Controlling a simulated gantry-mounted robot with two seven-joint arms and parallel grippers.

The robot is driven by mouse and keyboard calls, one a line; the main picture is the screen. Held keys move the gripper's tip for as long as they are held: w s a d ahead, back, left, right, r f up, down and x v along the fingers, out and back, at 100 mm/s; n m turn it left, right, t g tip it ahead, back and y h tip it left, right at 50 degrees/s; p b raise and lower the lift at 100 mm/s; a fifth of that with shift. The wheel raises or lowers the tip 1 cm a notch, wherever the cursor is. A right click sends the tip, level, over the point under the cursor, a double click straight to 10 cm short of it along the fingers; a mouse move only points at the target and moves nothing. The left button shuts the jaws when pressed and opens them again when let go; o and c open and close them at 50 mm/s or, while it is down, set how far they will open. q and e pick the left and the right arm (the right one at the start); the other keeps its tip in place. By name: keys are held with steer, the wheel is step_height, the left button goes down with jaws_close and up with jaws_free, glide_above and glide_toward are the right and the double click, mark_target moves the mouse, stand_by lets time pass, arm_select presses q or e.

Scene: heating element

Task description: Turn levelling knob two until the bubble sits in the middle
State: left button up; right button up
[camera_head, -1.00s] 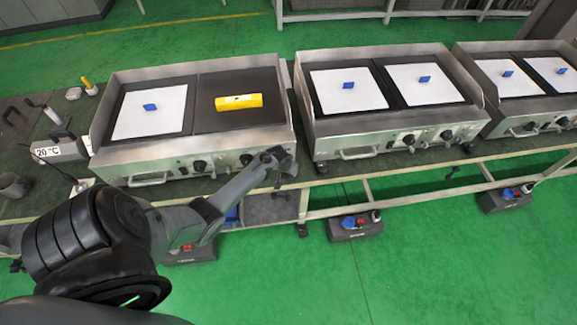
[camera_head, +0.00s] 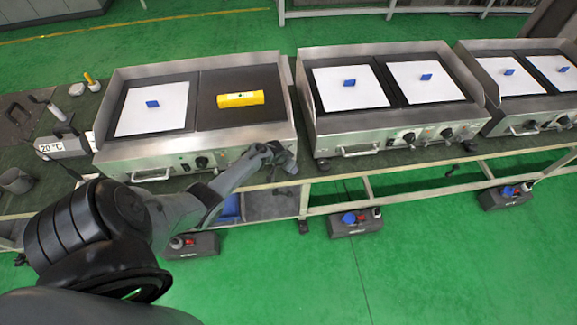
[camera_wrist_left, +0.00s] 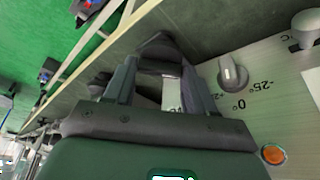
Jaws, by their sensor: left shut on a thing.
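The yellow spirit level (camera_head: 240,99) lies on the right plate of the nearest griddle (camera_head: 205,148). Its bubble is too small to make out. My left gripper (camera_head: 272,156) is at the front right corner of this griddle, low by the table edge. In the left wrist view, my left gripper (camera_wrist_left: 163,58) has its fingers closed in at the griddle's underside, beside the front panel. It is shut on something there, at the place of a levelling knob. My right gripper is not in view.
The griddle's front panel has a control knob (camera_wrist_left: 232,73) and an orange lamp (camera_wrist_left: 273,154) close to the gripper. A second griddle (camera_head: 392,128) stands to the right. Boxes (camera_head: 355,223) sit below the table.

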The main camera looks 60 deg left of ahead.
arm_select(q)
steer(key=o, duration=1)
steer(key=shift+o, duration=0.2)
